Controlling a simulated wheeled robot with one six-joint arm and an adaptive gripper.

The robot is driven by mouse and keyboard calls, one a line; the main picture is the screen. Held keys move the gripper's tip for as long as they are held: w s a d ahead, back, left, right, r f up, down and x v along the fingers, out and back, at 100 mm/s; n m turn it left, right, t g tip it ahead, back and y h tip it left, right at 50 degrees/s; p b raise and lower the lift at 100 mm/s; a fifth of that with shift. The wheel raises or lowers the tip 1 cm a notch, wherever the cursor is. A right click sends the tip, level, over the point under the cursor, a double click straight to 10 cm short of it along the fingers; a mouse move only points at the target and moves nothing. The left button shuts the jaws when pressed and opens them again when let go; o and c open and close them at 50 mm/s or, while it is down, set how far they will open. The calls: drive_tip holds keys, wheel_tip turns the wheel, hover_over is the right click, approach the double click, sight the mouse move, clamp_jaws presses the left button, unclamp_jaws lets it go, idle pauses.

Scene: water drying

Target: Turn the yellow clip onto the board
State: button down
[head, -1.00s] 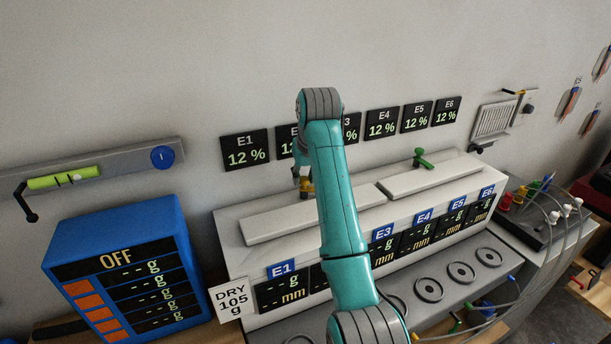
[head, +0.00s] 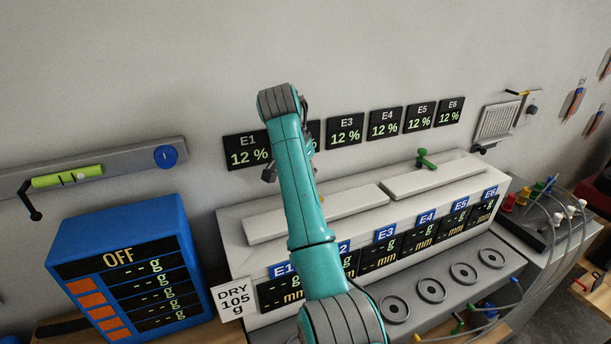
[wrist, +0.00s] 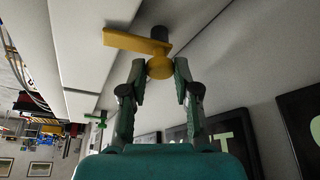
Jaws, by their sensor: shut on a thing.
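The yellow clip shows in the wrist view as a flat bar (wrist: 134,41) pointing left, with a dark post and a round yellow knob (wrist: 159,68). My gripper (wrist: 160,72) has its two fingers shut on the knob. The bar's free end reaches toward the pale board (wrist: 85,20); I cannot tell whether it touches it.
A green clip (head: 424,158) stands by the right-hand board (head: 440,176). Black percent displays (head: 384,123) hang on the wall close behind. A blue box reading OFF (head: 125,270) stands at left. Round grey plates (head: 430,290) line the front of the white unit.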

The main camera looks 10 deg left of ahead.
drive_tip(key=shift+a+m+g+h, duration=0.1)
drive_tip(key=shift+m+g+h, duration=0.2)
drive_tip(key=shift+m, duration=0.5)
drive_tip(key=c, duration=0.8)
unclamp_jaws()
drive_tip(key=shift+c, duration=0.2)
